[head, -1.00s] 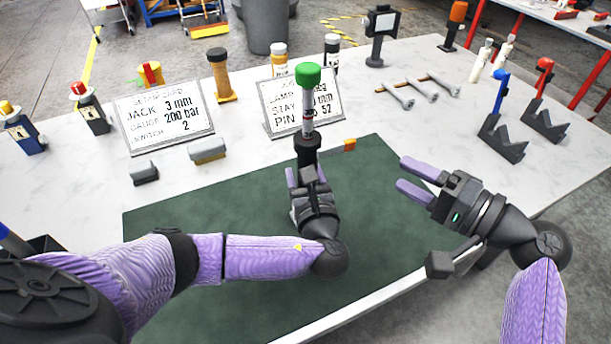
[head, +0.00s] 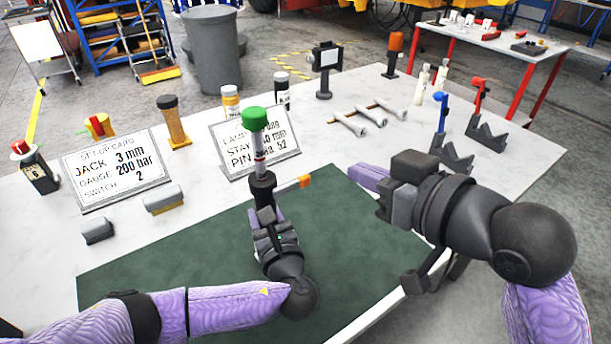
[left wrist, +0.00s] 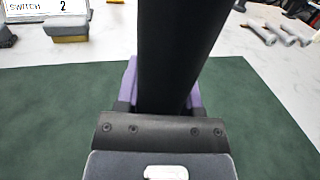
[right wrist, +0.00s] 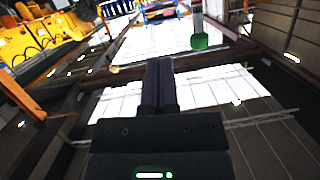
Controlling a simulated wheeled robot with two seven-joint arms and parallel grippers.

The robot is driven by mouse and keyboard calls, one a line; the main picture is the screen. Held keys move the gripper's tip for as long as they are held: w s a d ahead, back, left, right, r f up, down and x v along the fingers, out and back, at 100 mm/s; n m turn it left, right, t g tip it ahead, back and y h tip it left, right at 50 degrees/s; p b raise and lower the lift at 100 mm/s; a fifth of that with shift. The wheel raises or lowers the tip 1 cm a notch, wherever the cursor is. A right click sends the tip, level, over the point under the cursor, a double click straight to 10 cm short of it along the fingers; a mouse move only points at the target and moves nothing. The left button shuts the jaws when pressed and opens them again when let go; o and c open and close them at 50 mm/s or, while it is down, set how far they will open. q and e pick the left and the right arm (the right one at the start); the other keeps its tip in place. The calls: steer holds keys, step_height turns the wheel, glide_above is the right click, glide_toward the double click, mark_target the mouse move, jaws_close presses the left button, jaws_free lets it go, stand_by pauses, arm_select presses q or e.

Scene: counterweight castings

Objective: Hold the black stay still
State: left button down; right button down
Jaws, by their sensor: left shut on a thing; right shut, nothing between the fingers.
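The black stay (head: 262,190) stands upright at the back edge of the green mat (head: 330,240), with a pale marked section and a green cap (head: 254,119) on top. An orange-tipped lever (head: 298,183) sticks out to its right. My left gripper (head: 264,213) is shut on the stay's lower black part, which fills the middle of the left wrist view (left wrist: 175,50). My right gripper (head: 358,175) is shut and empty, raised to the right of the stay and apart from it. In the right wrist view its fingers (right wrist: 158,80) are together, and the green cap (right wrist: 200,41) shows beyond them.
Two printed cards (head: 117,168) (head: 255,140) stand behind the mat. Grey blocks (head: 97,230) lie left of it. Several metal pins (head: 368,115) lie at the back, and V-shaped stands with blue (head: 441,97) and red tops are at the right. The mat's middle is clear.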

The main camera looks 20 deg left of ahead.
steer(key=shift+r, duration=0.1)
steer(key=shift+a, duration=0.1)
glide_above(292, 186)
steer(key=w+d, duration=0.1)
steer(key=d, duration=0.2)
step_height(292, 186, down, 2)
step_height(292, 186, down, 4)
steer(key=shift+a+f, duration=0.15)
steer(key=shift+f, duration=0.05)
steer(key=shift+w, duration=0.1)
steer(key=shift+f+m, duration=0.35)
steer(key=shift+m, duration=0.05)
